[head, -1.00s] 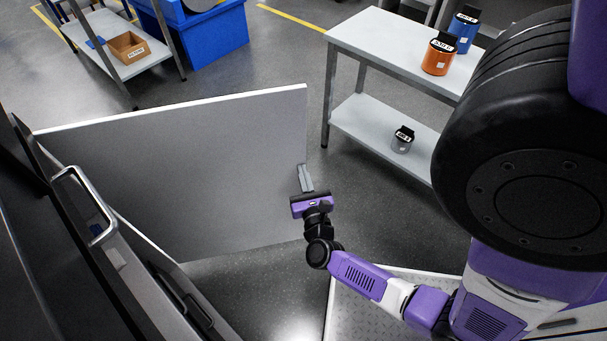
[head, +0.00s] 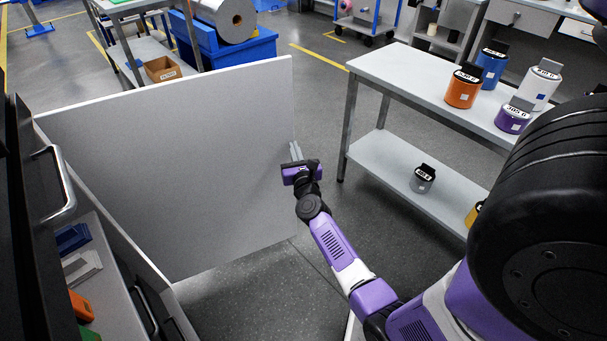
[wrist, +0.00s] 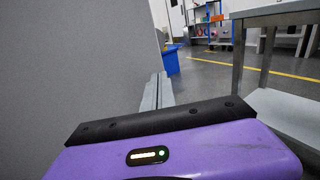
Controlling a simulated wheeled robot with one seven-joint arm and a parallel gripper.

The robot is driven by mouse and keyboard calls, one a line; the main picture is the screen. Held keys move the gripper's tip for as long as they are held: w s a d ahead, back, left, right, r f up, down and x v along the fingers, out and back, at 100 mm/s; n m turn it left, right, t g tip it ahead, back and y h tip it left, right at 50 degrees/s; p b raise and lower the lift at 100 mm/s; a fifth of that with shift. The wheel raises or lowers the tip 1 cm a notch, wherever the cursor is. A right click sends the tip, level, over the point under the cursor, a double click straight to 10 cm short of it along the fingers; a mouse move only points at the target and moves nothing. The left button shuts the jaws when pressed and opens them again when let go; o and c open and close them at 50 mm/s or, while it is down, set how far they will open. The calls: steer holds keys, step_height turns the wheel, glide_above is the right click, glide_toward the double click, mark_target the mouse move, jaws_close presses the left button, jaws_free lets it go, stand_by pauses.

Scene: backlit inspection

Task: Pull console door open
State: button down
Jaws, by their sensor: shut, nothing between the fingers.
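The console door (head: 180,165) is a large flat grey panel standing wide open in the head view, its left edge by the dark console (head: 25,210). It fills the left side of the wrist view (wrist: 70,70). My purple gripper (head: 296,152) is at the door's free right edge, with its fingers pointing along the panel's face. The fingers (wrist: 156,92) look shut with nothing between them. They are close against the door's inner side near that edge; I cannot tell whether they touch it. The door's handle is not visible.
A grey metal bench (head: 400,75) with coloured canisters stands to the right. Blue, white, orange and green items lie inside the console at left. A rack with a cardboard box (head: 162,69) and a blue bin (head: 255,45) are behind the door.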

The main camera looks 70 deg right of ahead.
steer(key=w+d+n+t+y+b, duration=0.2)
steer(key=w+d+t+b, duration=0.1)
steer(key=w+d+b, duration=0.8)
steer(key=shift+w+d+n+t+y, duration=0.15)
steer(key=shift+w+n+t+y, duration=0.15)
steer(key=shift+n, duration=0.1)
steer(key=shift+s, duration=0.1)
